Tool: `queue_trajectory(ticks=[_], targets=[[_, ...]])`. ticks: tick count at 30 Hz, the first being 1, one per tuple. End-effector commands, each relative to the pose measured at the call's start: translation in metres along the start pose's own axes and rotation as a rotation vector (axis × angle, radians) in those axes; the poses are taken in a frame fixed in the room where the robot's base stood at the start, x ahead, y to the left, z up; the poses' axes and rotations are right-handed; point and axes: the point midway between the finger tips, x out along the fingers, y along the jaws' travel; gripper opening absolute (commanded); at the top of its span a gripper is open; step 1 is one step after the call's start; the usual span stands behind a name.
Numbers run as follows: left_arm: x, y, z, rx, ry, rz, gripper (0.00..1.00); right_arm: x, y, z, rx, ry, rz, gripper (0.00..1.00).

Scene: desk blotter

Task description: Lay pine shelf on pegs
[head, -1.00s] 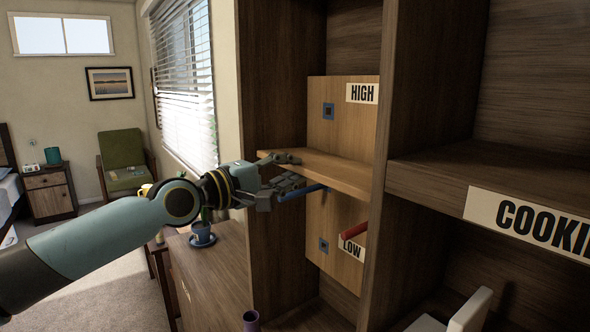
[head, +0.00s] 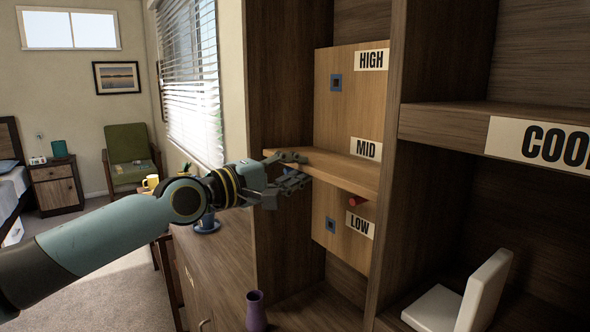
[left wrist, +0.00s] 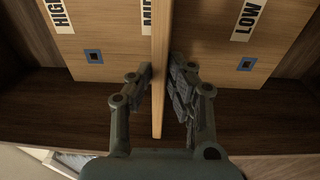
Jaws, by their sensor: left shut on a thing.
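The pine shelf (head: 345,172) is a light wooden board, roughly level, in front of the pale back panel (head: 345,110). My left gripper (head: 290,170) is shut on its near left end, one finger above and one below. In the left wrist view the shelf (left wrist: 160,60) shows edge-on between the fingers (left wrist: 160,88). A red peg (head: 357,201) shows just under the shelf; I cannot tell whether they touch. A blue peg is hidden now. The MID label (head: 366,149) is just above the shelf, the LOW label (head: 359,225) below. My right gripper is not in view.
Dark cabinet walls stand on both sides of the panel (head: 283,100). A purple vase (head: 256,310) and a blue pot (head: 207,224) stand below on the left. A white angled object (head: 465,300) lies in the lower right bay.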

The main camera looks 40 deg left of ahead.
Motion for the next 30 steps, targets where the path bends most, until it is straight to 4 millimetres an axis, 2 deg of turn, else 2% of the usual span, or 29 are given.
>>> queue_trajectory(ticks=[8,9,15,30], targets=[[-0.0001,-0.0039,0.0,-0.001,0.0,0.0,0.0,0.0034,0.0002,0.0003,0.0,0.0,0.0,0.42],[-0.0001,-0.0043,0.0,-0.001,0.0,-0.001,0.17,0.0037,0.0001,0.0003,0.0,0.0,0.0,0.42],[-0.0001,-0.0033,0.0,-0.001,0.0,0.0,0.43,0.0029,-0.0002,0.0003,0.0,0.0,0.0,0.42],[-0.0002,-0.004,-0.0001,0.0,0.0,-0.002,0.43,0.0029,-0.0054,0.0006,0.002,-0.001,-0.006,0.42]])
